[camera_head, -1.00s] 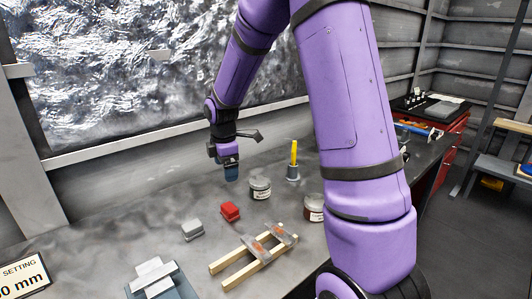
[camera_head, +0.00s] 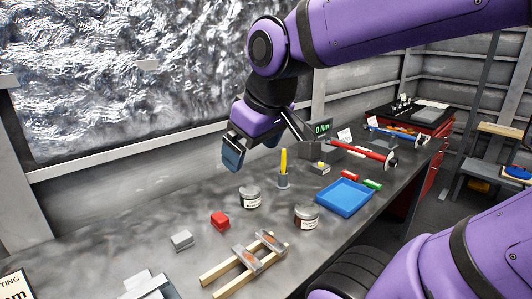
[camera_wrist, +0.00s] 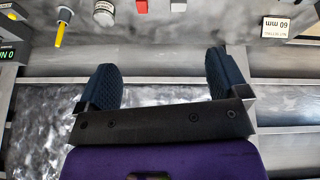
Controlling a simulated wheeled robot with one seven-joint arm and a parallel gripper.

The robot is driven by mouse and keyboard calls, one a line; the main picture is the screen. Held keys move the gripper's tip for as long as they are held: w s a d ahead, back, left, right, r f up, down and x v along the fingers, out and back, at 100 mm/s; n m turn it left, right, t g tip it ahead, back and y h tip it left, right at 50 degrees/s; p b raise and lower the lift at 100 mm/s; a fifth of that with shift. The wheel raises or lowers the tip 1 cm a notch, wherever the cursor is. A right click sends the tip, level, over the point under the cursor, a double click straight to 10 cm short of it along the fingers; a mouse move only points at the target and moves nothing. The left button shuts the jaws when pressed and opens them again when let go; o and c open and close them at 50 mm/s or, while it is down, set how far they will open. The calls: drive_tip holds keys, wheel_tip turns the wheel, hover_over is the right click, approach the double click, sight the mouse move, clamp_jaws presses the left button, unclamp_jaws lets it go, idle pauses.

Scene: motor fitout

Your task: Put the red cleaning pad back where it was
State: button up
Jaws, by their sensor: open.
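The red cleaning pad (camera_head: 220,220) lies on the grey bench, between the grey pad (camera_head: 181,240) and a jar (camera_head: 250,197). It also shows at the top edge of the wrist view (camera_wrist: 141,5). My gripper (camera_head: 252,155) is open and empty, raised above the back of the bench near the wall. In the wrist view its two dark blue fingers (camera_wrist: 162,82) stand wide apart with nothing between them. The red pad is in front of the gripper and lower down, apart from it.
A cup with a yellow tool (camera_head: 283,178), a second jar (camera_head: 306,216) and a blue tray (camera_head: 344,198) stand to the right. A wooden frame (camera_head: 245,262) lies in front. A torque display (camera_head: 321,128) and a red-handled tool (camera_head: 360,151) are farther right.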

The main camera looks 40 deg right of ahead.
drive_tip(key=shift+m, duration=0.9)
drive_tip(key=s, duration=0.4)
drive_tip(key=shift+a, duration=0.2)
